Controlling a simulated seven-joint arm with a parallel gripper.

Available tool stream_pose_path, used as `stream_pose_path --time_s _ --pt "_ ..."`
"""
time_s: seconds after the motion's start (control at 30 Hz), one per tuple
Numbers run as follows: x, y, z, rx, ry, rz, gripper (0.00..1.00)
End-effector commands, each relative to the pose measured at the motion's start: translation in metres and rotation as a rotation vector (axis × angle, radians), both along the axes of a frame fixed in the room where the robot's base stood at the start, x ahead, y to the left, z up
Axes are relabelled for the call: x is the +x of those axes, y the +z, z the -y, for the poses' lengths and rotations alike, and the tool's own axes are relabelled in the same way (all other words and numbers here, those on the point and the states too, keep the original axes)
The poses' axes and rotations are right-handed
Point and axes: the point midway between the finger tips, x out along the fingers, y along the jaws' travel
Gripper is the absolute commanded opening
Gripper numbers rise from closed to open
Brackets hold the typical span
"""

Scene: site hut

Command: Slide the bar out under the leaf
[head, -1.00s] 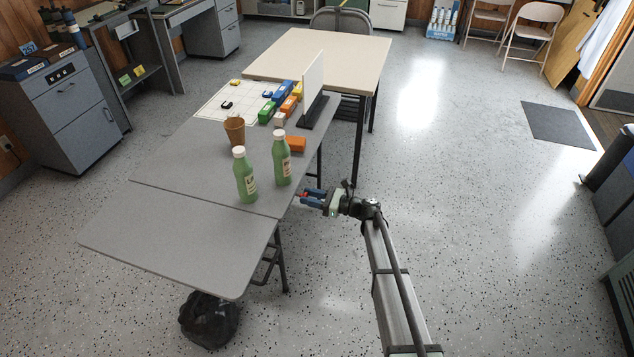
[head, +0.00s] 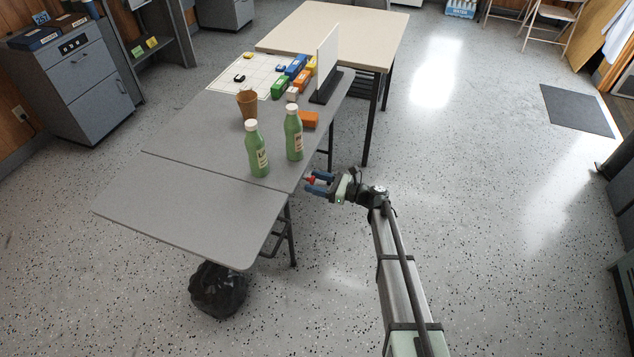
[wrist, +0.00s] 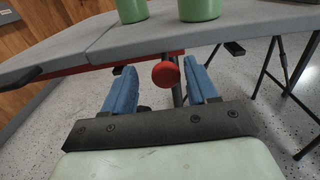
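The grey table's leaf (head: 190,220) is level with the main top (head: 200,140), a thin seam between them; the seam also shows in the wrist view. A round red knob (wrist: 166,74) shows below the table edge in the wrist view. A red strip (wrist: 110,68), likely the bar, runs along the underside behind it; how they join is hard to tell. My gripper (head: 309,181) is at the table's right edge near the seam. Its blue fingers (wrist: 162,88) are open, one on each side of the knob, with gaps showing on both sides.
Two green bottles (head: 257,152) (head: 293,134) stand on the main top near the seam. A brown cup (head: 247,106), an orange block (head: 309,119) and a white upright panel (head: 328,58) stand farther back. A black bag (head: 218,290) lies below the leaf. The leaf's top is clear.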

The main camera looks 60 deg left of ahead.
Motion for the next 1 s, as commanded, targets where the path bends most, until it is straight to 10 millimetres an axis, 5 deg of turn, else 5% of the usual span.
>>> stream_pose_path --time_s 0.27,1.0 --pt "0.008 0.0 0.006 0.0 -0.003 0.0 0.58" --pt "0.092 0.0 0.091 0.0 -0.002 0.0 0.58"
